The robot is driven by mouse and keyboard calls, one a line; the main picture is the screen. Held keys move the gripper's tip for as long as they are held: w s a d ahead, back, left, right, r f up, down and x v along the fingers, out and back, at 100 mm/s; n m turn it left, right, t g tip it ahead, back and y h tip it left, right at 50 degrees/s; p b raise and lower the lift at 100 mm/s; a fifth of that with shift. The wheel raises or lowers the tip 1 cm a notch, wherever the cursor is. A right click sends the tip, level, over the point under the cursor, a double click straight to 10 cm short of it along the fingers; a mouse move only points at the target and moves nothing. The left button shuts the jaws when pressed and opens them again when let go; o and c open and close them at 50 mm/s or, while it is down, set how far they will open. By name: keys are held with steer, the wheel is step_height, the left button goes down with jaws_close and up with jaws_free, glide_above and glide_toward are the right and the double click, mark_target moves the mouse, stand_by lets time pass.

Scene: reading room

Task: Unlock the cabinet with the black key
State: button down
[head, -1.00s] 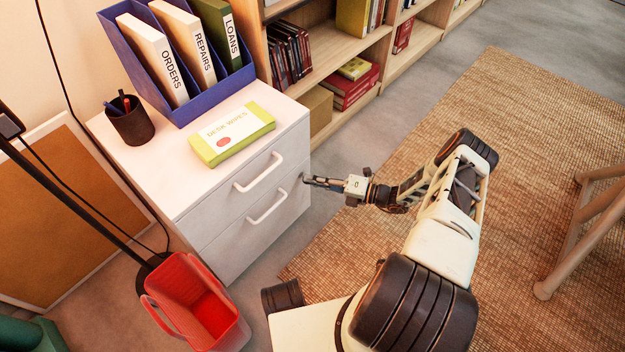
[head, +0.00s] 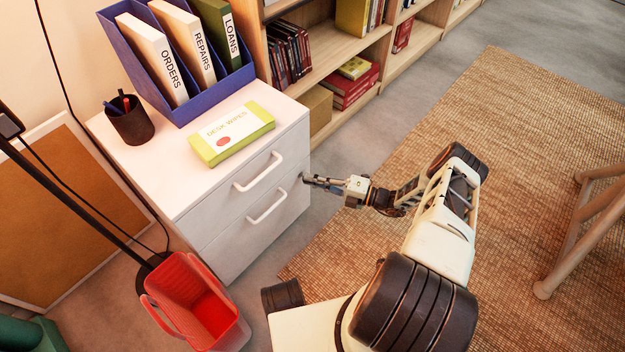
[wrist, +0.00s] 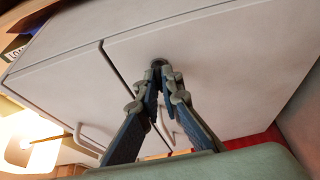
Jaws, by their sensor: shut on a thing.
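The white cabinet (head: 232,250) has two drawers with white handles, both closed. It fills much of the wrist view (wrist: 235,65). A small dark round lock (wrist: 158,61) sits on its front, near the edge of a drawer. My gripper (head: 307,180) is at the right end of the cabinet front. In the wrist view its fingertips (wrist: 166,76) are shut together right at the lock. The black key is hidden between the fingertips and against the lock; I cannot tell how deep it sits or how it is turned.
On the cabinet stand a blue file holder (head: 190,103) with binders, a pen cup (head: 130,122) and a box of desk wipes (head: 232,134). A red bin (head: 200,310) is on the floor at left. Bookshelves (head: 340,50) stand behind; a wooden chair leg (head: 560,255) is at right.

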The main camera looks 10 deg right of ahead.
steer(key=c, duration=2.1)
jaws_free()
steer(key=shift+d, duration=0.1)
steer(key=v, duration=1.2)
steer(key=shift+f, duration=0.1)
